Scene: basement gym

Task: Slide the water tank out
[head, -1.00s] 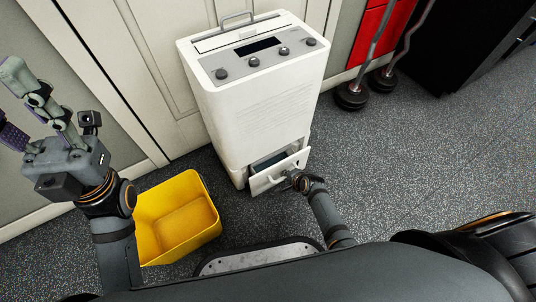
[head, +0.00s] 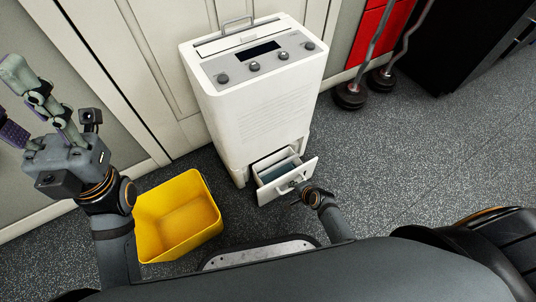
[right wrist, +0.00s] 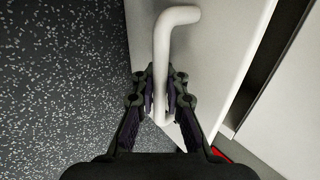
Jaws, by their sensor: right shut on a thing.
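The water tank (head: 284,180) is a white drawer partly out of the base of a white dehumidifier (head: 258,105). Bluish water shows inside it. My right gripper (head: 299,187) is at the tank's front. In the right wrist view my right gripper (right wrist: 161,95) is shut on the white curved handle (right wrist: 163,45) of the tank, with a finger on each side of the bar. My left gripper (head: 35,95) is raised at the far left, away from the tank.
A yellow open bin (head: 178,222) stands on the floor left of the tank and looks empty. Weights on bent bars (head: 350,95) stand at the back right. The speckled floor (head: 400,160) right of the dehumidifier is clear.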

